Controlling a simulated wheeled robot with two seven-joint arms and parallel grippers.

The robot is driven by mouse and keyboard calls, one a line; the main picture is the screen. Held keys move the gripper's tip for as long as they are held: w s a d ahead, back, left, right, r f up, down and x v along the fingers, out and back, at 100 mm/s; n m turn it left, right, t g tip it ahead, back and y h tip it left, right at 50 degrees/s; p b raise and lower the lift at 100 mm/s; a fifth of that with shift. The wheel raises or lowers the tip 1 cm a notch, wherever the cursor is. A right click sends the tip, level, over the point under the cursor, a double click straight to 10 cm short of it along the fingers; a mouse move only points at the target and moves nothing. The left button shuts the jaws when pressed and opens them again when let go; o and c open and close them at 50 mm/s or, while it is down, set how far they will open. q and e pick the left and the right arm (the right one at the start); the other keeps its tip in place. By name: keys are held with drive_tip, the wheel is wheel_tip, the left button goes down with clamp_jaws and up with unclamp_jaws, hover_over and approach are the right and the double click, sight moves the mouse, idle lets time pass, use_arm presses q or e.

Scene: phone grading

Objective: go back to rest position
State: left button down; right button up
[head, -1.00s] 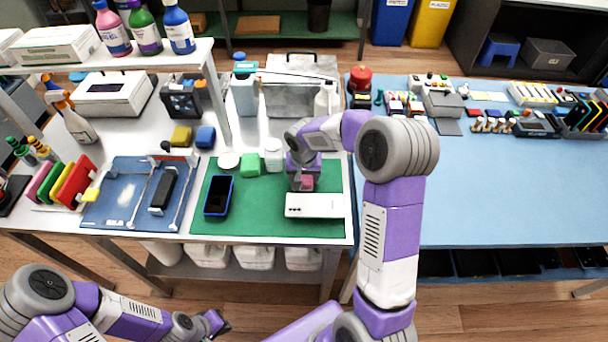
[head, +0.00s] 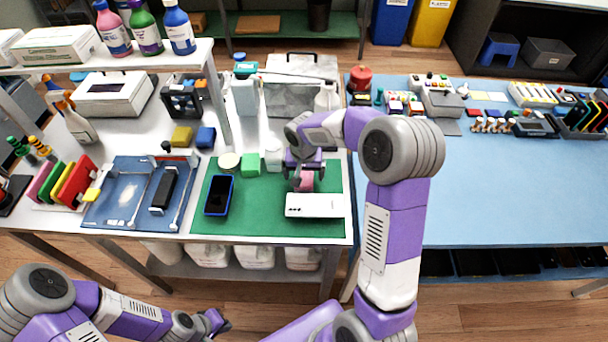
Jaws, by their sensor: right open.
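My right gripper (head: 303,182) hangs over the green mat (head: 262,222), pointing down. It is open around or just above a pink block (head: 304,182); I cannot tell whether they touch. A dark phone with a blue edge (head: 219,195) lies on the mat's left part. My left gripper (head: 217,323) is low at the bottom left, in front of the table and away from all objects; its fingers are too small to judge.
A green block (head: 248,164), a round white lid (head: 229,162) and a jar (head: 273,160) stand along the mat's back edge. A blue tray (head: 110,205) with a dark bar is to the left. The blue table (head: 500,205) at right has a clear front half.

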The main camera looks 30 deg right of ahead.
use_arm(q)
drive_tip(key=shift+r+p, duration=0.5)
drive_tip(key=shift+r, duration=0.2)
use_arm(e)
drive_tip(key=r, duration=0.5)
drive_tip(key=shift+s+a+r, duration=0.1)
drive_tip(key=shift+s+a, duration=0.1)
drive_tip(key=shift+s, duration=0.2)
